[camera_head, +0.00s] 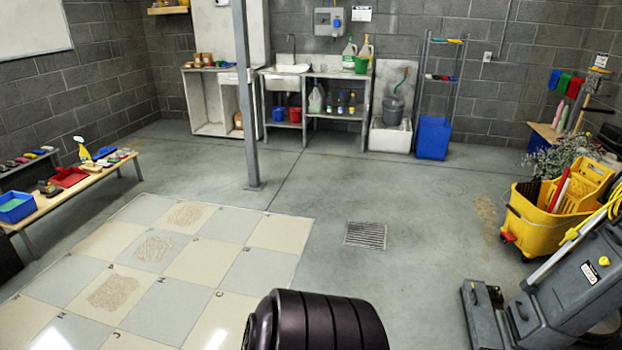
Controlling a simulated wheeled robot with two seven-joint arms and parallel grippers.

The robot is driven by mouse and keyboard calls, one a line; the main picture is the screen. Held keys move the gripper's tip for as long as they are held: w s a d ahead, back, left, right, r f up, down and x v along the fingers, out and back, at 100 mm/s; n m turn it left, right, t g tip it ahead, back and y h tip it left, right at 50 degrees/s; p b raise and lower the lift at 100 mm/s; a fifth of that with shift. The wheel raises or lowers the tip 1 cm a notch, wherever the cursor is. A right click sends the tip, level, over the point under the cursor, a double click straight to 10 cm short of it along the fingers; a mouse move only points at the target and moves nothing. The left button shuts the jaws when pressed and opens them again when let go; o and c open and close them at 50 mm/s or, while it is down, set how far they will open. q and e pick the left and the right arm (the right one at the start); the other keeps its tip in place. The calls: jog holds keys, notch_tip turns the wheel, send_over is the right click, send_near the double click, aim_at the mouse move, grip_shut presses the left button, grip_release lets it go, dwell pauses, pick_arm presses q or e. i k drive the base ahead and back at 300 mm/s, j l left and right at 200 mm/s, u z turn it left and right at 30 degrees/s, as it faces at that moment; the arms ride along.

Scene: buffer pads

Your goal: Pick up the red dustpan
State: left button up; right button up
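A red, shallow, dustpan-like piece (69,177) lies on the low wooden bench (95,180) at the left. It is small here, and I cannot tell for sure whether it is a dustpan or a tray. Another red piece (575,87) hangs on the right wall beside a green one (564,83) and a blue one (554,79); these may be dustpans. Neither of my grippers is in view.
A blue tray (16,208) and a yellow spray bottle (82,149) are on the bench. A grey post (245,100) stands mid-room. A yellow mop bucket (540,225) and a grey floor machine (560,285) stand at the right. Floor around the drain (366,235) is clear.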

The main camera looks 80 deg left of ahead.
aim_at(67, 178)
jog(key=j+u, duration=0.1)
jog(key=u, duration=0.35)
jog(key=j+u, duration=0.15)
jog(key=u, duration=0.25)
jog(key=j+u, duration=0.2)
jog(key=u, duration=0.25)
jog(key=j+u, duration=0.15)
jog(key=u, duration=0.3)
jog(key=j+u, duration=0.1)
jog(key=u, duration=0.3)
jog(key=j+u, duration=0.1)
jog(key=u, duration=0.35)
jog(key=i+j+u, duration=0.6)
jog(key=i+u, duration=0.2)
jog(key=i+j+u, duration=0.1)
jog(key=i+u, duration=0.4)
jog(key=i, duration=1.05)
